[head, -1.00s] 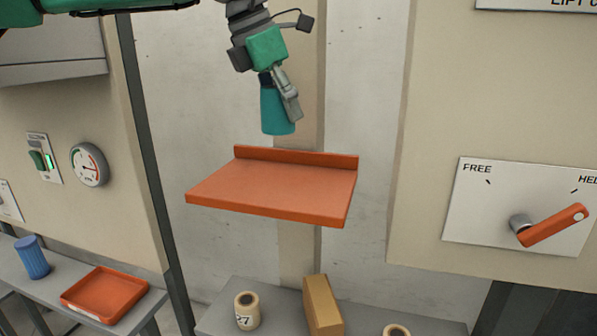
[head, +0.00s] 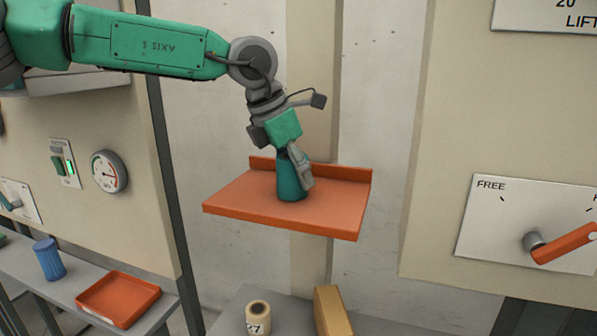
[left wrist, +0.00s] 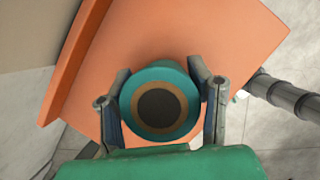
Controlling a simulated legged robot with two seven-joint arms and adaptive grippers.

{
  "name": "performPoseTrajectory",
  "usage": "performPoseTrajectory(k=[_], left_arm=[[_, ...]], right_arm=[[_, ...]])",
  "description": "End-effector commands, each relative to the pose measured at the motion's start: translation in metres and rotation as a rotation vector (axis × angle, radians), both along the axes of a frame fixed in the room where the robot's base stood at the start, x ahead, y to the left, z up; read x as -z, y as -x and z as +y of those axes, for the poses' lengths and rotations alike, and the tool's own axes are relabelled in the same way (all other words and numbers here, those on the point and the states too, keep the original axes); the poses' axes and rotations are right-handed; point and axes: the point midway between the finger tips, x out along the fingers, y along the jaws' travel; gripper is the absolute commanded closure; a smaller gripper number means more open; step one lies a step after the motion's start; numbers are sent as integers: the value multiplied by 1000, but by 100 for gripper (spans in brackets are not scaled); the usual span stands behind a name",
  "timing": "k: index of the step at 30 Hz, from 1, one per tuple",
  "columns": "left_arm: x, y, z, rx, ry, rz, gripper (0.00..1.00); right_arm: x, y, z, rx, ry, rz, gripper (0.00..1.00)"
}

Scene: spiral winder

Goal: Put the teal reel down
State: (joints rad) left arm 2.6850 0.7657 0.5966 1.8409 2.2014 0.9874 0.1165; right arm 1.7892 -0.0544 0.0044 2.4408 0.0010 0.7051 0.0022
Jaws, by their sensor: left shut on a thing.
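The teal reel (head: 290,184) is upright in my left gripper (head: 299,172), over the middle of the orange shelf (head: 240,198). Its lower end appears at the shelf surface; I cannot tell for sure whether it touches. In the left wrist view the reel (left wrist: 159,72) shows end-on with a dark round core, between the two fingers of my left gripper (left wrist: 160,105). The orange shelf (left wrist: 230,40) lies beneath it. My right gripper is not in view.
A raised lip (head: 340,173) runs along the shelf's back edge. Below stand a cream reel (head: 258,318) marked 27 and a tan block (head: 332,312). An orange tray (head: 118,299) and a blue ribbed cylinder (head: 49,259) are at lower left. A lever (head: 565,243) is on the right panel.

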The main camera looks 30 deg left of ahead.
Motion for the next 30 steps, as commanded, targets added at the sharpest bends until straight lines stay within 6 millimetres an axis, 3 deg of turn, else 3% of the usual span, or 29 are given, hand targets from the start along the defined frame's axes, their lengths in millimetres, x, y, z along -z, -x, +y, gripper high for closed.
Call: performPoseTrajectory(k=[3, 4, 6, 20, 30], left_arm=[[3, -1, 1, -1, 1, 2, 84], [4, -1, 1, -1, 1, 2, 49], [3, -1, 1, -1, 1, 2, 32], [-6, 1, -2, -2, -1, -1, 32], [-67, 24, 14, -2, 3, -3, 32]], right_arm=[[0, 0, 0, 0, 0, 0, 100], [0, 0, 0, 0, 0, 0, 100], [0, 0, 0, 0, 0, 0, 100], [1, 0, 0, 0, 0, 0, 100], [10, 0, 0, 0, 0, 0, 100]])
